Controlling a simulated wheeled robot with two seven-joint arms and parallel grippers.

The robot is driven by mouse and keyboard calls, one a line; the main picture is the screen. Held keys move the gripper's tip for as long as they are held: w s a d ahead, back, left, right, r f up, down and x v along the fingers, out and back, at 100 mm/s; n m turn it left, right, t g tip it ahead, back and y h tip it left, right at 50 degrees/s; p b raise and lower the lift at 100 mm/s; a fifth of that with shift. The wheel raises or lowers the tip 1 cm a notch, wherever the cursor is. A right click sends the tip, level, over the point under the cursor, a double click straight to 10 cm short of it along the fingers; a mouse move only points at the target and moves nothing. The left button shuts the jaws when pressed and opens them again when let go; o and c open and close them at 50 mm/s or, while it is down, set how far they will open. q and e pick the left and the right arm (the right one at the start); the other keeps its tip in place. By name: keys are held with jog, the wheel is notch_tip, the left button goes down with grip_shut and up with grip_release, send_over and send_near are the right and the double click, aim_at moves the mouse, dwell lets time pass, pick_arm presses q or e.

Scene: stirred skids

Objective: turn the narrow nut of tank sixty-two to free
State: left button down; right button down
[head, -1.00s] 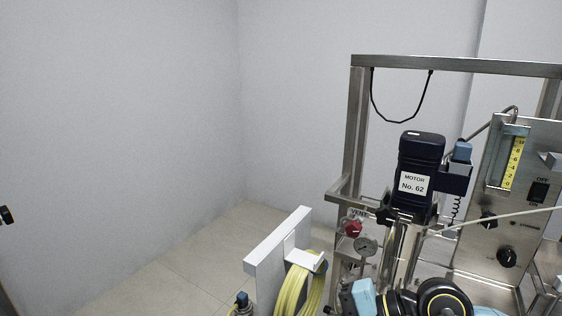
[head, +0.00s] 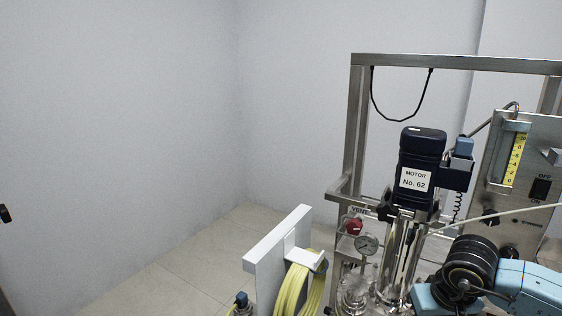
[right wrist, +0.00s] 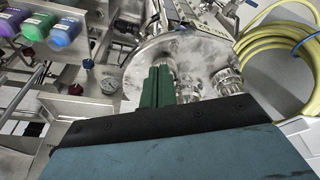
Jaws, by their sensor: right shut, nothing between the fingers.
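Tank sixty-two stands under the dark motor (head: 420,160) labelled "No. 62" in the head view. Its round steel lid (right wrist: 200,50) fills the middle of the right wrist view. Two metal fittings rise from the lid: a ribbed one (right wrist: 228,80) and another (right wrist: 186,88) just right of my fingers. I cannot tell which carries the narrow nut. My right gripper (right wrist: 160,70) has its green fingers shut together with nothing between them, over the lid and beside the nearer fitting; contact is unclear. In the head view my right gripper is out of sight. My left gripper is not in view.
A pressure gauge (head: 366,245) and red vent knob (head: 353,227) sit left of the tank. A coiled yellow hose (head: 298,290) hangs on a white panel (head: 268,255). A steel frame (head: 354,130) and control panel (head: 525,150) surround the motor.

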jog(key=shift+s+b+x, duration=0.2)
jog(key=shift+b+x, duration=0.5)
jog(key=shift+x, duration=0.2)
jog(key=shift+s+b+x, duration=0.25)
jog(key=shift+b+x, duration=0.4)
jog(key=shift+x, duration=0.25)
jog(key=shift+w, duration=0.3)
jog(key=shift+b, duration=0.4)
jog(key=shift+b, duration=0.3)
jog(key=shift+w+a+b, duration=0.1)
jog(key=shift+b, duration=1)
jog(key=shift+r, duration=0.1)
